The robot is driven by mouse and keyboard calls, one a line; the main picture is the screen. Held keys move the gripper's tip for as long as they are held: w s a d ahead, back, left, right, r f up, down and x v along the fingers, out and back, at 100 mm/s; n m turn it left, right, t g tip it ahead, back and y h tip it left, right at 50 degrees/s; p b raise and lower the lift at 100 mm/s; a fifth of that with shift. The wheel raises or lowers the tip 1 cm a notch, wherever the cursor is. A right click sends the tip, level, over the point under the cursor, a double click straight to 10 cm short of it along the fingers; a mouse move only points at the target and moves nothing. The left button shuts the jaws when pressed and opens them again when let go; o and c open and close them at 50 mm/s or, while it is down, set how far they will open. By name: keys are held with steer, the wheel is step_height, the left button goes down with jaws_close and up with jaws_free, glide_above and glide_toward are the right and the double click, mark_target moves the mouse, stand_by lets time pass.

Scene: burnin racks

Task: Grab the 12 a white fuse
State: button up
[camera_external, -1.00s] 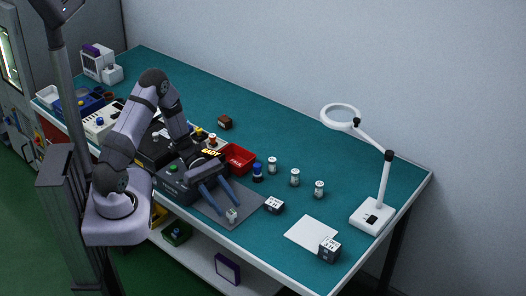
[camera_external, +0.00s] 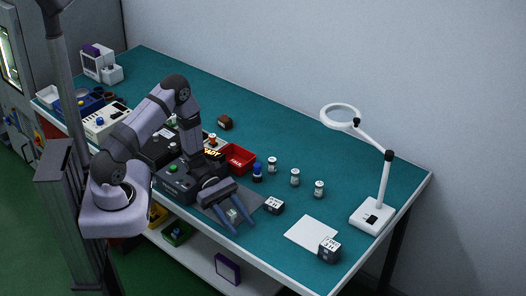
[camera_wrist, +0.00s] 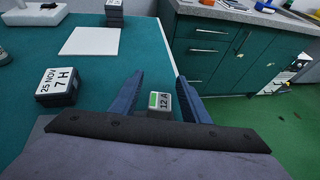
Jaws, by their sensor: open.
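The 12 A fuse (camera_wrist: 161,104), a small whitish-grey block with a green patch and a "12 A" label, lies between my two blue fingers in the wrist view. In the external view the fuse (camera_external: 233,214) is partly covered by the fingers, over the grey mat (camera_external: 252,204) near the table's front edge. My gripper (camera_wrist: 160,76) is open, with one finger on each side of the fuse. It also shows in the external view (camera_external: 236,226), pointing down at the mat. I cannot tell whether either finger touches the fuse.
A white sheet (camera_external: 311,234) and another labelled block (camera_external: 329,250) lie further right. Several small bottles (camera_external: 295,177), a red bin (camera_external: 238,158) and a magnifier lamp (camera_external: 372,214) stand behind.

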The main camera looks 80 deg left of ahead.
steer(key=shift+w+d+f, duration=0.1)
steer(key=shift+d, duration=0.05)
jaws_close()
stand_by(0.4)
step_height(320, 180, up, 10)
steer(key=b, duration=0.1)
steer(key=shift+b, duration=0.4)
